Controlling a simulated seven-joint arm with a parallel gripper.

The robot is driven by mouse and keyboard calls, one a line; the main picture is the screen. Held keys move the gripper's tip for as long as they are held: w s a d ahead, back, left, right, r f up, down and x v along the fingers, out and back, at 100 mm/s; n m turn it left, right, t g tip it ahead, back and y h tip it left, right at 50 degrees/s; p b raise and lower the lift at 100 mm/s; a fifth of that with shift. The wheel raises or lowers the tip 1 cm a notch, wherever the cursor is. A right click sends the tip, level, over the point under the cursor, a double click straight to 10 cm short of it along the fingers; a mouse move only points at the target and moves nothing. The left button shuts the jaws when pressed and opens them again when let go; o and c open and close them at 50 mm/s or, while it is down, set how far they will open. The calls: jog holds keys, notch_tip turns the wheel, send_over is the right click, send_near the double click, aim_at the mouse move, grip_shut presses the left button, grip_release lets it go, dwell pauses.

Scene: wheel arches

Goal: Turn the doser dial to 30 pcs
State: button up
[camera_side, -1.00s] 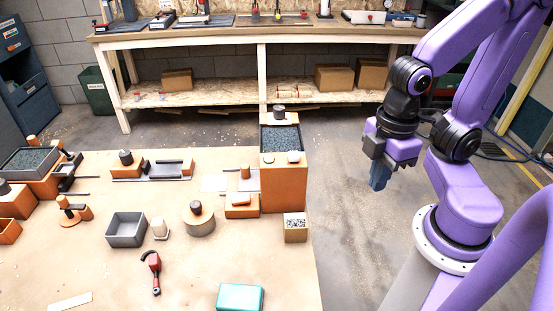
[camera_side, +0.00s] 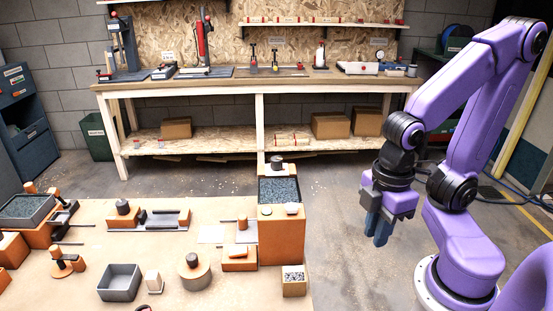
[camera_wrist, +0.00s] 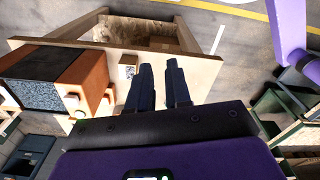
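The doser (camera_side: 281,241) is a tall orange box with a hopper of grey granules (camera_side: 279,190) on top, at the right end of the work table. Two small round parts, one greenish (camera_side: 265,211) and one white (camera_side: 292,208), sit at its upper front edge. I cannot tell which is the dial, and no scale is readable. The doser's orange body also shows at the left in the wrist view (camera_wrist: 95,77). My gripper (camera_side: 378,240) hangs to the right of the doser, clear of the table. In the wrist view its fingers (camera_wrist: 158,82) are apart and empty.
A small box of speckled pieces (camera_side: 293,281) stands before the doser. A grey tray (camera_side: 119,283), a round orange-and-grey piece (camera_side: 194,272) and other fixtures spread to the left. A workbench (camera_side: 225,84) stands behind. Open floor lies between my arm and the table.

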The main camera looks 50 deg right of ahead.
jog(key=o, duration=0.5)
jog(key=shift+w+a+r, duration=0.15)
jog(key=shift+w+a, duration=0.05)
jog(key=shift+w, duration=0.15)
jog(key=shift+o, duration=1.2)
jog(key=w+a+r+m, duration=0.1)
jog(key=w+a+r, duration=0.1)
jog(key=w, duration=0.7)
jog(key=shift+a+r, duration=0.4)
jog(key=shift+r, duration=0.3)
notch_tip(320, 180, up, 6)
jog(key=m, duration=0.3)
send_over(277, 158)
notch_tip(277, 158, down, 16)
jog(key=shift+f, duration=0.2)
jog(key=c, duration=1.1)
